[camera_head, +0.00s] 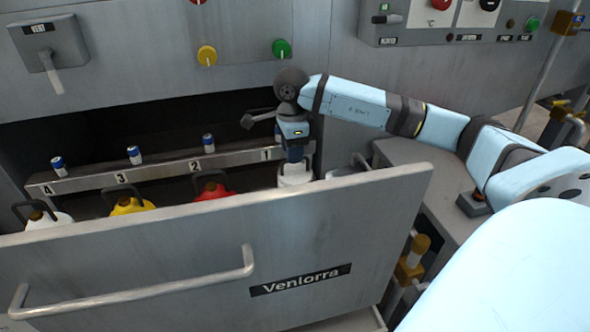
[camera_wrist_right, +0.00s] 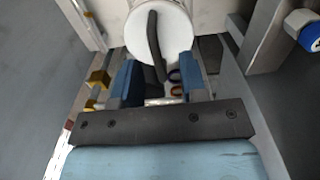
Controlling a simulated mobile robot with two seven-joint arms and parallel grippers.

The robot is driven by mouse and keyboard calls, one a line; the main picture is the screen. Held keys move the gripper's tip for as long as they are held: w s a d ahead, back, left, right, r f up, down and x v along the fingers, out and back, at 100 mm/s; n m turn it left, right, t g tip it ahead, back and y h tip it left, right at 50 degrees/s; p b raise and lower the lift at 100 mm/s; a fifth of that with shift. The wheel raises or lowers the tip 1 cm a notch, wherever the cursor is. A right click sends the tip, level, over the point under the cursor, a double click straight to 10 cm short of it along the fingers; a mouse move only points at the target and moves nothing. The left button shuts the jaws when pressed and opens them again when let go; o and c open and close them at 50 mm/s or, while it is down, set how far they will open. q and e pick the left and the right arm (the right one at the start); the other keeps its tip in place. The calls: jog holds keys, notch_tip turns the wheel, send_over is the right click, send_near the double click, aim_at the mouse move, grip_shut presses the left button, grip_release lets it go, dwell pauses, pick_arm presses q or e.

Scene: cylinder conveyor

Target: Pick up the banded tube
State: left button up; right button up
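Small white tubes with blue bands stand along the numbered rail: one at 4 (camera_head: 59,166), one at 3 (camera_head: 134,155) and one at 2 (camera_head: 208,143). A blue-and-white tube (camera_wrist_right: 303,27) also shows at the upper right of the right wrist view. I cannot tell which one the task means. My right gripper (camera_head: 295,155) points down into the drawer by label 1, above a white canister (camera_head: 295,176). In the right wrist view its two blue fingers (camera_wrist_right: 160,80) are apart, with the canister's black handle (camera_wrist_right: 153,45) just beyond them. My left gripper is not in view.
The open drawer's front panel (camera_head: 330,235) stands before the canisters. A red canister (camera_head: 213,192), a yellow canister (camera_head: 130,205) and another white canister (camera_head: 47,219) stand left of the gripper. The metal rail (camera_head: 100,179) runs behind them. A grey ledge (camera_head: 415,152) lies right.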

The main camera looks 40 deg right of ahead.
aim_at(295, 173)
jog(key=f, duration=0.3)
jog(key=f+b, duration=0.1)
jog(key=f, duration=0.1)
jog(key=shift+s+d, duration=0.25)
jog(key=shift+s, duration=0.05)
grip_shut()
jog(key=shift+r, duration=0.1)
dwell(0.9)
